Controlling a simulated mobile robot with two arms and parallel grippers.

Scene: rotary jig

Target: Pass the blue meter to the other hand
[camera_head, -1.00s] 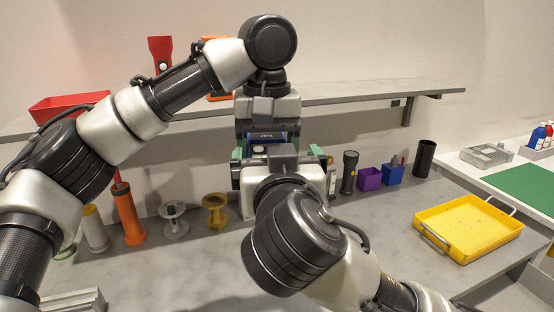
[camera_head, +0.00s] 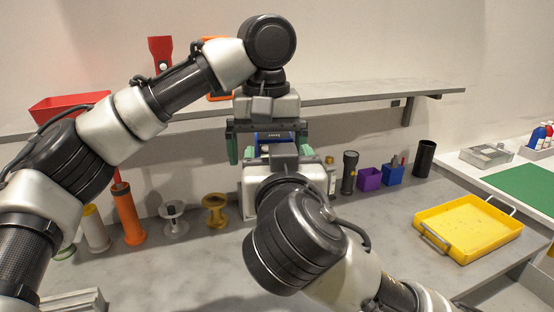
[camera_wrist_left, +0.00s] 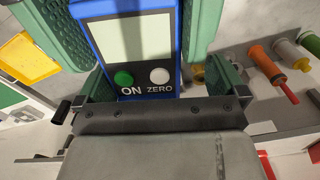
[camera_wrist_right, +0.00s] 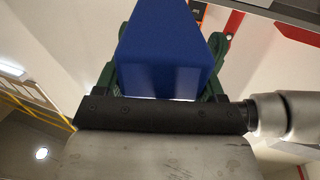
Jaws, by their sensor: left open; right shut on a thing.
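The blue meter (camera_head: 266,137) is held up in front of the shelf, mostly hidden between my two grippers in the head view. In the left wrist view the meter (camera_wrist_left: 126,45) shows its pale screen, a green ON button and a white ZERO button. My left gripper (camera_head: 267,158) comes from above and is open, with its green fingers on either side of the meter. In the right wrist view my right gripper (camera_wrist_right: 163,75) is shut on the meter's plain blue body (camera_wrist_right: 165,50).
A grey shelf (camera_head: 340,95) runs behind my grippers. Below it, an orange cylinder (camera_head: 128,215), spools, a black flashlight (camera_head: 349,172) and a purple box (camera_head: 369,179) line the bench. A yellow tray (camera_head: 470,228) stands right. The bench between tray and arms is clear.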

